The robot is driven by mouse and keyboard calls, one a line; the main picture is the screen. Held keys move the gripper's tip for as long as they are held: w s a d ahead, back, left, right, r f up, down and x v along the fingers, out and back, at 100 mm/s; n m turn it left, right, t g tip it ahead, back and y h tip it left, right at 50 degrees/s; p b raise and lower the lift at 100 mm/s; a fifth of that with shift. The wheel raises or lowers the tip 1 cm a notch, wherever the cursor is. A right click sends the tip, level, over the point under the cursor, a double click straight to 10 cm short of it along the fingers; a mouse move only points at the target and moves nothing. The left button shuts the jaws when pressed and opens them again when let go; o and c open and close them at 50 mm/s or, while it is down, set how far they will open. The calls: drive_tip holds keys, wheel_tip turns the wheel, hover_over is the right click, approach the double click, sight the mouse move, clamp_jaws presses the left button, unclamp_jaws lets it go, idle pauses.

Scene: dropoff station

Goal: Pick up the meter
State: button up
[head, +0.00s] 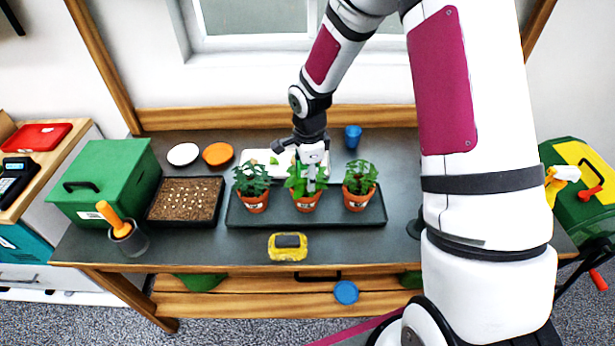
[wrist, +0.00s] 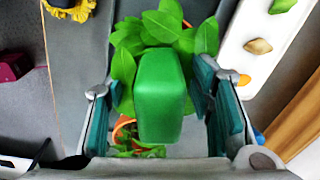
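A green block-shaped head (wrist: 161,95), which looks like the meter, stands among the leaves of the middle potted plant (head: 298,182). In the wrist view it lies between the two fingers of my gripper (wrist: 163,105), with a gap on each side. My gripper (head: 312,160) is open and points down over the middle plant. The meter's lower part is hidden by its head and the leaves. A yellow device with a dark screen (head: 288,253) lies in front of the plant tray; I cannot tell whether it is also a meter.
Potted plants stand left (head: 251,180) and right (head: 359,180) of the middle one on a dark tray (head: 335,219). A seed tray (head: 185,200), a green box (head: 105,180) and a cup with an orange-handled tool (head: 126,237) are at left. A blue cup (head: 352,137) stands behind.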

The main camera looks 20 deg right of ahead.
clamp_jaws()
wheel_tip(320, 180, up, 10)
drive_tip(key=shift+r+b, duration=0.1)
drive_tip(key=shift+b, duration=0.5)
wheel_tip(320, 180, up, 7)
drive_tip(key=p, duration=0.1)
drive_tip(key=shift+p, duration=0.35)
idle(0.4)
